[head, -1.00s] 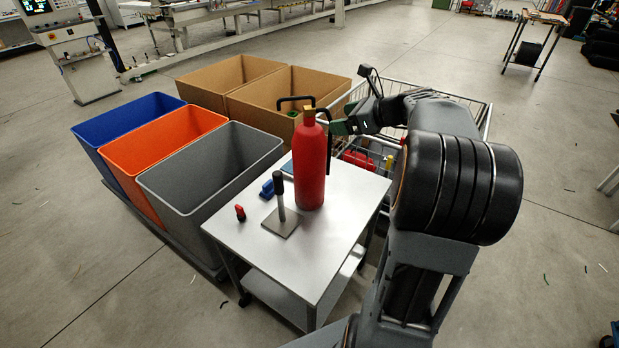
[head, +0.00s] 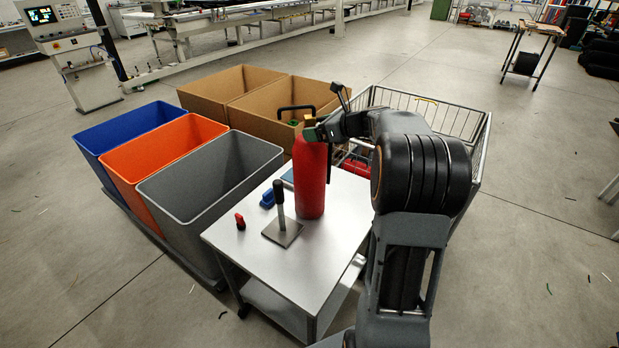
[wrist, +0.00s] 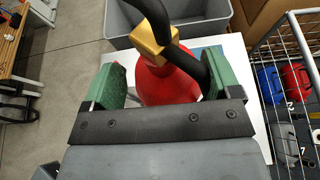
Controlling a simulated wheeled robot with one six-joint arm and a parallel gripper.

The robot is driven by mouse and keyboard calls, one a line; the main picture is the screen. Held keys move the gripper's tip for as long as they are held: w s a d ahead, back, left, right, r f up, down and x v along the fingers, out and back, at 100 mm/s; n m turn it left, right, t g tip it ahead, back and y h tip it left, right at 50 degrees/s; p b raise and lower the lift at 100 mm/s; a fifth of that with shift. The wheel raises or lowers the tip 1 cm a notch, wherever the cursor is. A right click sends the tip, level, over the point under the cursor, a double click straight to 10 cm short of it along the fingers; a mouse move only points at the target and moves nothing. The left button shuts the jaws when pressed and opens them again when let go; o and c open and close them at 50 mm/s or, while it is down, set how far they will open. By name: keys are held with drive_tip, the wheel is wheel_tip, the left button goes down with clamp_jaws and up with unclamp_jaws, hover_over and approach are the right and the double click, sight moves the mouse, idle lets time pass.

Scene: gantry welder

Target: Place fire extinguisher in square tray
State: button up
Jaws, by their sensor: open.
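The red fire extinguisher (head: 309,182) stands upright on the metal trolley table (head: 335,222). It has a brass valve (wrist: 153,40) and a black handle and hose. My gripper (wrist: 159,82) is open, with its green fingers on either side of the extinguisher's upper part, just below the valve. In the head view my gripper (head: 312,134) is at the extinguisher's top and partly covers it. I cannot tell whether the fingers touch it. I cannot clearly make out a square tray; a flat blue thing (head: 288,178) shows partly behind the extinguisher.
On the table are a grey plate with a black-handled post (head: 281,218), a blue item (head: 268,199) and a small red-and-black item (head: 240,221). Blue, orange and grey bins (head: 215,178) and cardboard boxes (head: 228,88) stand left and behind. A wire cart (head: 440,118) is at right.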

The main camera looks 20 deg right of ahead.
drive_tip(key=shift+x, duration=1.6)
drive_tip(key=c, duration=0.8)
drive_tip(key=shift+s+f, duration=0.15)
drive_tip(key=shift+f, duration=0.05)
clamp_jaws()
drive_tip(key=shift+r, duration=0.5)
